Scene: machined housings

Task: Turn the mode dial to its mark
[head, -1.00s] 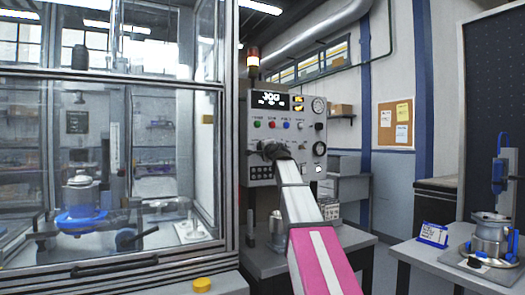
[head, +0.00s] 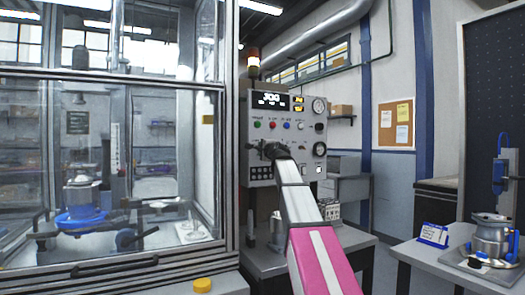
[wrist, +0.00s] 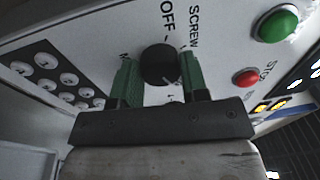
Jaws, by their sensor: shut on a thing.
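The mode dial (wrist: 158,64) is a round black knob on the grey control panel (wrist: 100,45). In the wrist view it sits between the two green fingers of my gripper (wrist: 158,74), which is shut on it. The panel lettering around the dial shows OFF above it and SCREW to its upper right; other labels are partly covered by the fingers. I cannot make out the dial's pointer or the mark clearly. In the head view my gripper (head: 271,151) is at the panel front and hides the dial. The panel display (head: 271,100) appears to read JOG.
A green button (wrist: 277,24) and a red button (wrist: 246,77) lie right of the dial in the wrist view. A glass enclosure (head: 229,170) stands left of the panel. A table (head: 455,272) with a metal pot (head: 490,238) stands right.

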